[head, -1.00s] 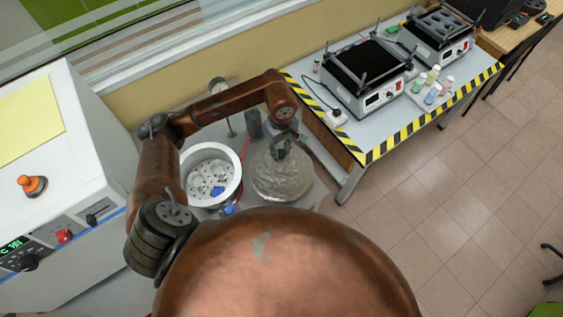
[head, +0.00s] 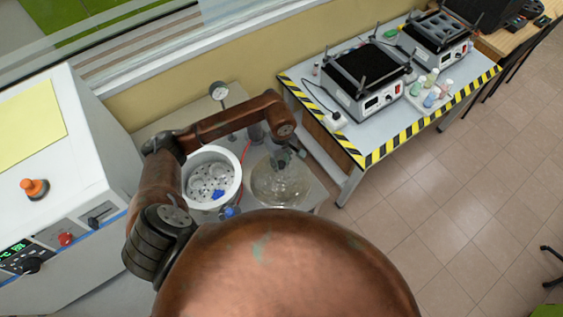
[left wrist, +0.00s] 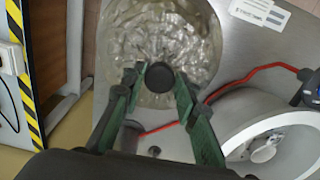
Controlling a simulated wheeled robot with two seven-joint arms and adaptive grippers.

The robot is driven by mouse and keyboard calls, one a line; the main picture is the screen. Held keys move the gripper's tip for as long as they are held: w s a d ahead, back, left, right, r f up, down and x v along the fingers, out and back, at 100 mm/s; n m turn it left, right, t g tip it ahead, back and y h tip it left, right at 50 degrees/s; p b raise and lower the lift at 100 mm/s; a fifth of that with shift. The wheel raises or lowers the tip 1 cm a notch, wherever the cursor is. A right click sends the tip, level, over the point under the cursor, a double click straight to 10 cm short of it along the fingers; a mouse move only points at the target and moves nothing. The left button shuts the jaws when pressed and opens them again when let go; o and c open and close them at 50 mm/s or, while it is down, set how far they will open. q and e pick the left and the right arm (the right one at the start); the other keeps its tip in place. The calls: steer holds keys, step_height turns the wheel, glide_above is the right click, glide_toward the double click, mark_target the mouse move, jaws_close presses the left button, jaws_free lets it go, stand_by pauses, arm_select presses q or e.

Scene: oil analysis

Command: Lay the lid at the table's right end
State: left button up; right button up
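The clear round lid (head: 281,186) with a black knob (left wrist: 160,77) is over the right end of the small grey table (head: 305,195), just right of the white pot. Its lower edge looks very near the tabletop; I cannot tell whether it touches. My left gripper (head: 280,158) is above the lid. In the left wrist view its two green fingers (left wrist: 159,76) stand on both sides of the knob and appear closed on it. My right gripper is not in view.
The open white pot (head: 237,188) holds a grey perforated insert and a blue item. A dial gauge (head: 218,92) and a red cable (left wrist: 235,82) are near it. A white machine (head: 75,150) stands left. A striped-edge table (head: 375,135) with instruments stands right.

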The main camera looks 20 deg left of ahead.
arm_select(q)
steer(key=o, duration=0.4)
steer(key=shift+r, duration=0.1)
steer(key=shift+r+p, duration=0.2)
steer(key=shift+p, duration=0.1)
step_height(320, 180, up, 12)
steer(key=b, duration=0.2)
steer(key=shift+b, duration=0.35)
steer(key=shift+f, duration=0.15)
